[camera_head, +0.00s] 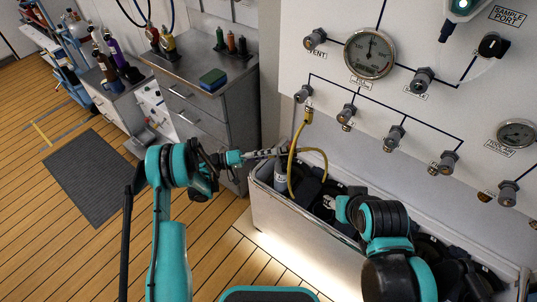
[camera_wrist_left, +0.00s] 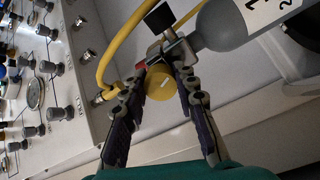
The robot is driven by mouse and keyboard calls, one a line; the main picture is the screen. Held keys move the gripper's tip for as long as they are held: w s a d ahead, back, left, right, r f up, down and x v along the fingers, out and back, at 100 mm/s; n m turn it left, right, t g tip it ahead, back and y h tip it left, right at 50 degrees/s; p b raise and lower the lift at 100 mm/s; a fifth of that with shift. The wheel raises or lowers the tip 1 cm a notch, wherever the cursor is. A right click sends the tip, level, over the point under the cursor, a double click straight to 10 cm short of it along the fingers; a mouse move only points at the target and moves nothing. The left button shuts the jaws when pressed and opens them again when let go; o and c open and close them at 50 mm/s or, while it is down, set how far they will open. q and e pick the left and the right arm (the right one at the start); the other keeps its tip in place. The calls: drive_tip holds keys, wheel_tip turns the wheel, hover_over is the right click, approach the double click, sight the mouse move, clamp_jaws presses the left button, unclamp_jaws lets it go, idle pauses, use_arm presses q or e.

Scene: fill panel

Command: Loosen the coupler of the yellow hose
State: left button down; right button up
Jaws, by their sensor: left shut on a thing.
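The yellow hose (camera_head: 326,160) hangs from a fitting on the white panel (camera_head: 440,95) and loops down to the top of a grey cylinder (camera_head: 280,178). My left gripper (camera_head: 279,151) is at the cylinder's top. In the left wrist view, my left gripper (camera_wrist_left: 160,78) is shut on a round yellow coupler (camera_wrist_left: 158,85) with a white mark, beside the valve of the grey cylinder (camera_wrist_left: 228,25). The yellow hose (camera_wrist_left: 120,55) arches behind it to the panel. My right gripper (camera_head: 330,201) is small and low over the crate; its fingers are unclear.
The cylinder stands in a long white crate (camera_head: 262,208) with dark items, below the panel. The panel carries gauges (camera_head: 370,53) and several grey knobs (camera_head: 423,80). A grey drawer cabinet (camera_head: 205,115) stands at the left. The wooden floor in front is open.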

use_arm(q)
drive_tip(key=n, duration=0.5)
drive_tip(key=shift+r+n, duration=0.1)
drive_tip(key=shift+n, duration=0.3)
drive_tip(key=n, duration=0.4)
drive_tip(key=shift+n+t+y, duration=0.3)
drive_tip(key=n, duration=0.4)
drive_tip(key=shift+n, duration=0.3)
drive_tip(key=n, duration=0.4)
drive_tip(key=shift+w+n, duration=0.1)
drive_tip(key=shift+n, duration=0.2)
drive_tip(key=c, duration=1.1)
unclamp_jaws()
drive_tip(key=shift+c, duration=0.2)
drive_tip(key=shift+a, duration=0.1)
